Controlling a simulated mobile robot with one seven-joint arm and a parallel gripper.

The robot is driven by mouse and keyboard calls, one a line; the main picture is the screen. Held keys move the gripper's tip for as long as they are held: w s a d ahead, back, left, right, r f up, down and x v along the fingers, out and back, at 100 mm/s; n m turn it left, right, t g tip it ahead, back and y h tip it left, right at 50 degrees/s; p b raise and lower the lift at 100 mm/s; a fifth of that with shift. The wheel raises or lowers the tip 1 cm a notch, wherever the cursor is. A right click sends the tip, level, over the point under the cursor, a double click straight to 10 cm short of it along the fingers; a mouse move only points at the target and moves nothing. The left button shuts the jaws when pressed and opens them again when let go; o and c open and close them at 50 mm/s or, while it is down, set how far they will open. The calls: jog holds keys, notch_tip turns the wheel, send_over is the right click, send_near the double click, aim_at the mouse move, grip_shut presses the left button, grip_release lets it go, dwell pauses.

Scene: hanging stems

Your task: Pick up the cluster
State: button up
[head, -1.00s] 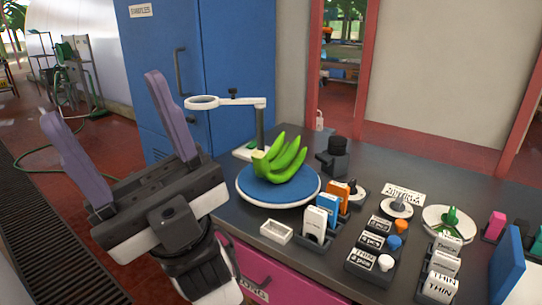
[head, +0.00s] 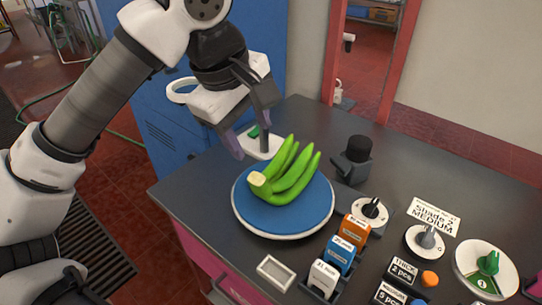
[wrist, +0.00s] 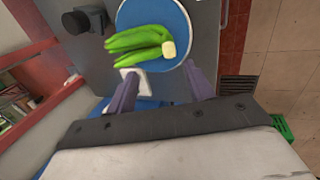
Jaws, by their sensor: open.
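The cluster is a bunch of green bananas (head: 286,174) with a pale cut stem end. It lies on a round blue-topped plate (head: 256,217) with a white rim, on the dark counter. In the wrist view the cluster (wrist: 138,45) lies ahead of the fingertips, its pale stem end toward the right. My gripper (head: 255,127) is open, with purple fingers pointing down, behind and left of the cluster and above it. In the wrist view the fingers of my gripper (wrist: 160,82) are spread wide with nothing between them. The fingers look apart from the cluster.
A stand with a white ring (head: 181,91) is partly hidden behind my gripper. A black knobbed device (head: 354,160) stands right of the plate. Colored blocks (head: 341,254), a small white tray (head: 275,272) and dials (head: 425,240) crowd the front and right. A blue cabinet (head: 160,125) stands behind.

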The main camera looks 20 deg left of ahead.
jog(key=p, duration=0.2)
send_over(256, 177)
jog(key=s, duration=0.1)
jog(key=f, duration=0.8)
jog(key=shift+s+d+f, duration=0.2)
jog(key=shift+f, duration=0.05)
jog(key=x, duration=0.2)
jog(key=a+p+x, duration=0.1)
jog(key=x, duration=0.1)
jog(key=shift+s+f+p, duration=0.1)
jog(key=shift+p, duration=0.2)
jog(key=shift+d+f, duration=0.15)
jog(key=shift+f, duration=0.4)
jog(key=shift+w+r, duration=0.1)
jog(key=shift+w, duration=0.1)
grip_shut()
